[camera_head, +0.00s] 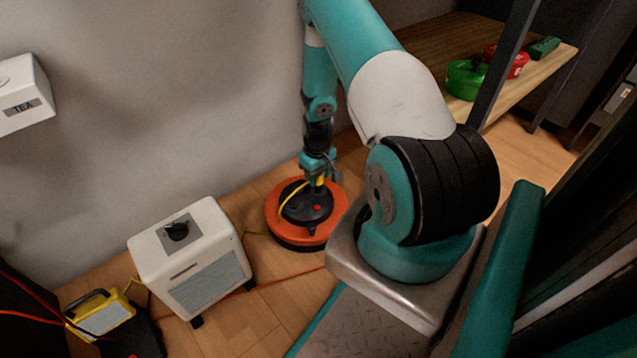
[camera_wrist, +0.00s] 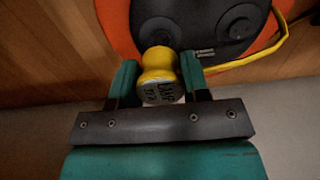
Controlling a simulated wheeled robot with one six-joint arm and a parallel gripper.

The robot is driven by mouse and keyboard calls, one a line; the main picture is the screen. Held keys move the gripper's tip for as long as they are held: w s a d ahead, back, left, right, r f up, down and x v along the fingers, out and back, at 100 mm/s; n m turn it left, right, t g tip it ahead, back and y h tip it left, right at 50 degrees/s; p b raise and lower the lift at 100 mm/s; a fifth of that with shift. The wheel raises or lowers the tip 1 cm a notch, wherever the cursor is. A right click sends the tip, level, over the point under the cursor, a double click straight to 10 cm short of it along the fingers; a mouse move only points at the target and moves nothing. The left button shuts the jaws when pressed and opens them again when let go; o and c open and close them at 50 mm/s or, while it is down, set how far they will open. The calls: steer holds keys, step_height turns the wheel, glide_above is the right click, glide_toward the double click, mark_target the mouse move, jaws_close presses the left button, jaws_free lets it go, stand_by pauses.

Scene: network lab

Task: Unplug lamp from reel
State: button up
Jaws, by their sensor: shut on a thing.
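The cable reel (camera_head: 281,229) is an orange disc with a black hub on the floor by the wall. It also shows at the top of the wrist view (camera_wrist: 121,30), with round dark sockets on its black face. My gripper (camera_head: 319,170) points down over the reel, shut on a yellow plug (camera_wrist: 158,68) with a lettered end, apparently "LAMP". The plug stands at the hub; I cannot tell whether it is still seated. A yellow cable (camera_wrist: 245,61) curves over the reel. A yellow work lamp (camera_head: 103,318) stands at the lower left.
A cream heater-like box (camera_head: 190,257) with a black knob stands left of the reel. Orange and yellow cables run across the floor. A wooden shelf (camera_head: 425,45) at the back right holds a green container (camera_head: 465,80) and a red one (camera_head: 515,62). A white "TEA" box (camera_head: 22,92) hangs on the wall.

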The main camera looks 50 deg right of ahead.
steer(key=shift+r+p, duration=0.85)
steer(key=shift+r, duration=0.2)
